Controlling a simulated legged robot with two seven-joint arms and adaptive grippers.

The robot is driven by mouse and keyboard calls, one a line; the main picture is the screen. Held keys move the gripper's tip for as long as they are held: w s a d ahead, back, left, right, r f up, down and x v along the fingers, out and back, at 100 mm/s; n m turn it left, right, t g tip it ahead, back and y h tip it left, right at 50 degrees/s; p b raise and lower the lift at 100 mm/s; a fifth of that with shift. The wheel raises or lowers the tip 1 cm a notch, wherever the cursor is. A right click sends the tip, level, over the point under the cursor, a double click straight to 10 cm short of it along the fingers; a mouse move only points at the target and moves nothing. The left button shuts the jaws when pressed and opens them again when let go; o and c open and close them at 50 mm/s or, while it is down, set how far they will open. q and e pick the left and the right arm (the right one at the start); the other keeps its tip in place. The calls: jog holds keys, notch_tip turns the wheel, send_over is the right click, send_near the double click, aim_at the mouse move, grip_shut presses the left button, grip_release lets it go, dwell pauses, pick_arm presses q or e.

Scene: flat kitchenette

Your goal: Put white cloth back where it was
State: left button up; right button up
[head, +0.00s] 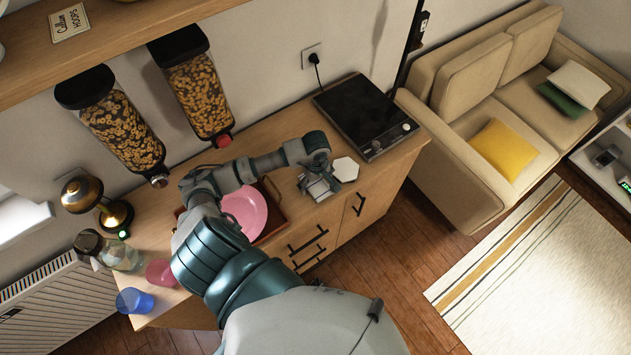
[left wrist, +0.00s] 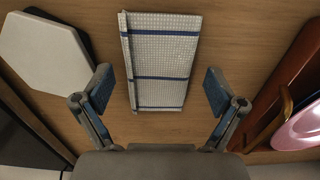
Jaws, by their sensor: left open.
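The white cloth (left wrist: 163,62) with blue stripes lies folded flat on the wooden counter, seen in the left wrist view. It also shows in the head view (head: 319,190), partly hidden by my left gripper. My left gripper (head: 318,174) is above the cloth, with its fingers spread to either side of it in the left wrist view (left wrist: 160,82). It is open and holds nothing. I cannot tell its exact height above the cloth. My right gripper is not in view.
A white hexagonal board (head: 345,169) lies beside the cloth, before a black cooktop (head: 365,115). A wooden tray (head: 273,190) with a pink plate (head: 244,211) is on the other side. Cereal dispensers (head: 197,90) hang above the counter. Cups (head: 134,301) stand at the left end.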

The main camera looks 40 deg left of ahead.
aim_at(316, 184)
pick_arm(q)
notch_tip(316, 184, up, 12)
jog(key=b, duration=0.1)
jog(key=shift+r, duration=0.15)
jog(key=shift+d, duration=0.1)
dwell(0.5)
